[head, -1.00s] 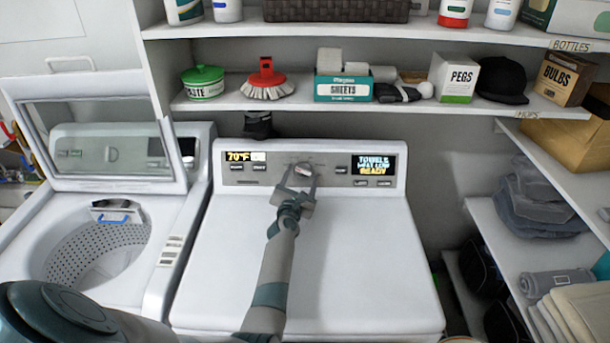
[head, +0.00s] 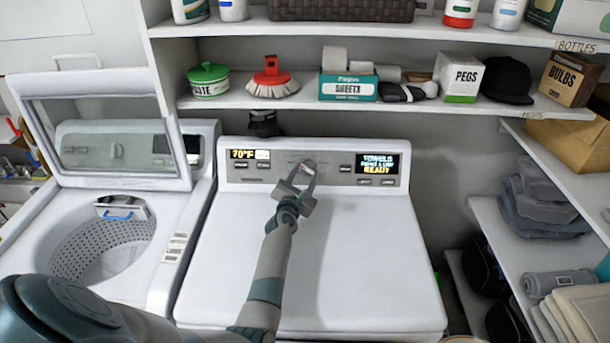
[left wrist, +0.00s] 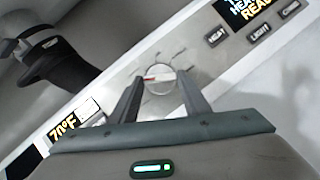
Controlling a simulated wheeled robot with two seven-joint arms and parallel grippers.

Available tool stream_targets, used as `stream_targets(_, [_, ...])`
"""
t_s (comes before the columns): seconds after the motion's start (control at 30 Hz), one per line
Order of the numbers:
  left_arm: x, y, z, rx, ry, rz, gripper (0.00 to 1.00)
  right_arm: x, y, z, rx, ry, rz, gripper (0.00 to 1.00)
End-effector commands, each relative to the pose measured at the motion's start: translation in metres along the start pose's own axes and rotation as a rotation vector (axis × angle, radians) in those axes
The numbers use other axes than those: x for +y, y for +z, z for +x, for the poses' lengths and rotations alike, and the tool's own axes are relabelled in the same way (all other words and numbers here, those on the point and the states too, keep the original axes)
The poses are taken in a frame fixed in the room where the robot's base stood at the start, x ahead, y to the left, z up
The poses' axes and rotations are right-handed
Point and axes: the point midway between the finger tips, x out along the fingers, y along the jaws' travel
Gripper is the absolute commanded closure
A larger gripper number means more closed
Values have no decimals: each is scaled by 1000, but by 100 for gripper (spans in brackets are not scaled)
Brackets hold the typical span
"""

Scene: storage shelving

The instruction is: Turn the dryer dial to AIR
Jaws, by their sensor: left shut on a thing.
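The dryer (head: 320,260) stands in the middle with its control panel (head: 233,172) along the back. The round silver dial (left wrist: 158,76) sits on the panel between two displays and has a red mark, pointing left in the left wrist view. Printed marks surround it, too small to read. My left gripper (head: 301,174) is shut on the dial, one finger on each side, and hides much of it in the head view. My right gripper is not in view.
An open-lidded washer (head: 100,245) stands left of the dryer. A shelf (head: 225,102) above holds a green-lidded tub (head: 208,80), a red brush (head: 272,78) and boxes. Side shelves (head: 490,225) hold folded cloth. The dryer top is clear apart from my arm above it.

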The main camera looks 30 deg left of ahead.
Motion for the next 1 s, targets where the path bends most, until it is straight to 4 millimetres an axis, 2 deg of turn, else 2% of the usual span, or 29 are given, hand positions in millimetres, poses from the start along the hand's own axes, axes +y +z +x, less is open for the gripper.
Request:
stream_targets(0.5, [9,4,1,-2,-197,397,80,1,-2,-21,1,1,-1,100])
stream_targets(1.0, [14,7,4,-2,-411,822,80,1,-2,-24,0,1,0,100])
